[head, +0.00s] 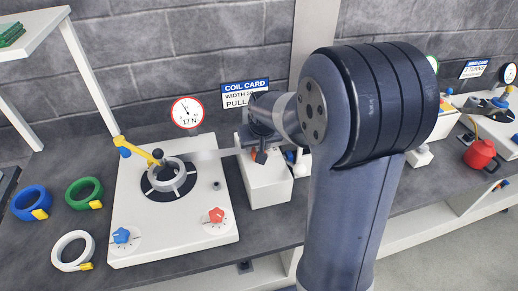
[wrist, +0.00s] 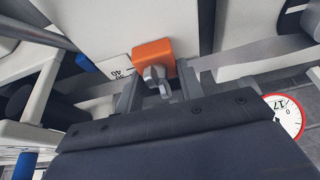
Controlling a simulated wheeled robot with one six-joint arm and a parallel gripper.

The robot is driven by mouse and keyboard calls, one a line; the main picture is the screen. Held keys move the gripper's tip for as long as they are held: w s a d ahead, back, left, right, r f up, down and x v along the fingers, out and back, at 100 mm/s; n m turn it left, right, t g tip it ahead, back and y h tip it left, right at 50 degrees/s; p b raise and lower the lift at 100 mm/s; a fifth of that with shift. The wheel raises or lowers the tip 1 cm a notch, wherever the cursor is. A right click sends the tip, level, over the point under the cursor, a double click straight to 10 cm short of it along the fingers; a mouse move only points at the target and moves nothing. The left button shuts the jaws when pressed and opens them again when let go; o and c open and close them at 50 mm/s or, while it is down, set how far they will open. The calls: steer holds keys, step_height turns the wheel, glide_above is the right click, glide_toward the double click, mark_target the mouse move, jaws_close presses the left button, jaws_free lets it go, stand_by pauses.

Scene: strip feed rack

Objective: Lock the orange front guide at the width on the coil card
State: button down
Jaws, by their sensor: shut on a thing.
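The orange front guide (wrist: 153,54) shows in the wrist view as an orange block beside a pale strip. A grey knob (wrist: 155,76) sits on its near side. My gripper (wrist: 158,86) has its two fingers either side of this knob and is shut on it. In the head view my gripper (head: 261,152) is at the white feed block, and my arm hides much of that spot. The coil card (head: 245,88) stands behind; its width figure is partly hidden by my arm.
A white machine plate (head: 195,245) with a reel, yellow arm, blue knob and red knob stands left of my gripper. A round gauge (head: 187,112) reads 17 N. Blue, green and white rings lie at far left. A red pot-like object (head: 480,154) stands at right.

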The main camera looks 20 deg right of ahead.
steer(key=c, duration=0.9)
jaws_free()
steer(key=v, duration=1.1)
steer(key=shift+s+f, duration=0.1)
steer(key=x, duration=1.1)
steer(key=shift+s, duration=0.8)
